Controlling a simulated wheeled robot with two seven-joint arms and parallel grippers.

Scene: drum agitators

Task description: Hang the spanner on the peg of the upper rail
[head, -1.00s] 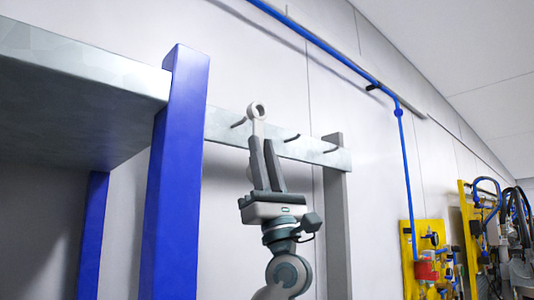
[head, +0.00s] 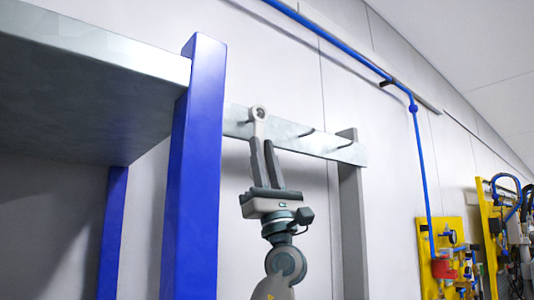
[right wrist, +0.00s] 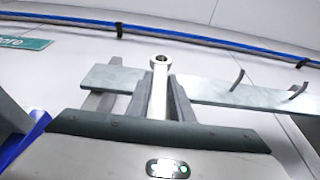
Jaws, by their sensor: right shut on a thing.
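The spanner (head: 258,125) is pale grey with a ring end pointing up. My right gripper (head: 263,148) is shut on its handle, fingers pointing up. The spanner also shows in the right wrist view (right wrist: 159,88), nearly upright between the fingers. The upper rail (head: 325,147) is a pale metal bar with dark hooked pegs. In the head view the ring overlaps the rail beside the left peg (head: 245,122); I cannot tell whether the peg is in the ring. The middle peg (head: 306,132) and right peg (head: 345,146) are bare. My left gripper is out of view.
A blue post (head: 200,170) and a grey shelf (head: 80,90) stand left of my right arm. A grey upright (head: 350,210) carries the rail's right end. A blue pipe (head: 345,50) runs along the wall. Yellow panels (head: 428,245) stand at the far right.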

